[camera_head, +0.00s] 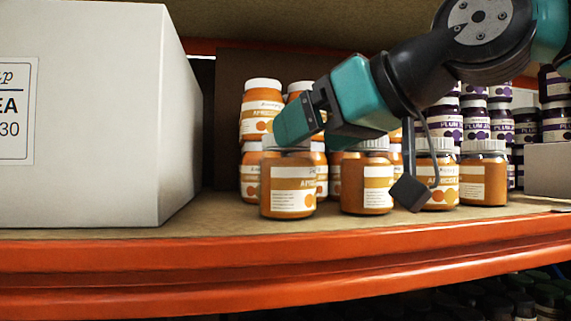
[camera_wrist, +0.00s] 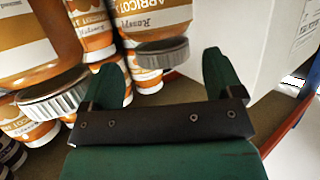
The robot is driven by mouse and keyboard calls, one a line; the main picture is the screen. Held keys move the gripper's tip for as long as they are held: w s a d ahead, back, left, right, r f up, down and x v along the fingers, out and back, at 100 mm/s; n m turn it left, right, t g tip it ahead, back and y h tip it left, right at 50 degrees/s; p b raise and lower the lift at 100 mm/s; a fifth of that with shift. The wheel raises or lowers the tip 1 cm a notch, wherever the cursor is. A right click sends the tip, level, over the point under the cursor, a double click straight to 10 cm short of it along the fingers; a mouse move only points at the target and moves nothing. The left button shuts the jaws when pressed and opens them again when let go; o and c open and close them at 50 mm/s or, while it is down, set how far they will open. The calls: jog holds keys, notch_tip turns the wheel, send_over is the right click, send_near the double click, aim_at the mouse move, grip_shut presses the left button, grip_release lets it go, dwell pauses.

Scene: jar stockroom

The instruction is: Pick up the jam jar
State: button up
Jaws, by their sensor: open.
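Orange apricot jam jars stand on the shelf in the head view. The front row holds a left jar (camera_head: 288,190), a second jar (camera_head: 366,187) and more to the right. My gripper (camera_head: 295,122) is tilted down to the left, overlapping the top of the front left jar and partly hiding its lid. In the wrist view my gripper (camera_wrist: 165,78) is open and empty. A grey-lidded apricot jar (camera_wrist: 150,18) shows beyond the gap between the fingers, and a larger-looking one (camera_wrist: 38,45) is at the left. Contact cannot be told.
A large white box (camera_head: 85,120) stands left of the jars; it also shows at the right of the wrist view (camera_wrist: 240,40). More apricot jars (camera_head: 262,108) are stacked behind. Plum jars (camera_head: 478,125) are at the right. The orange shelf edge (camera_head: 280,270) runs along the front.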

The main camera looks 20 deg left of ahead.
jog(key=p+x, duration=0.2)
jog(key=x, duration=0.1)
jog(key=p+x, duration=0.1)
jog(key=shift+a+r, duration=0.3)
jog(key=shift+r, duration=0.05)
jog(key=shift+w+a+f+p, duration=0.2)
jog(key=shift+a+f+p, duration=0.1)
jog(key=shift+a, duration=0.1)
jog(key=c, duration=1)
jog(key=shift+r, duration=0.15)
jog(key=c, duration=0.5)
jog(key=shift+r, duration=0.3)
grip_shut()
notch_tip(320, 180, up, 9)
jog(key=shift+d+r+b, duration=0.1)
jog(key=shift+b, duration=0.4)
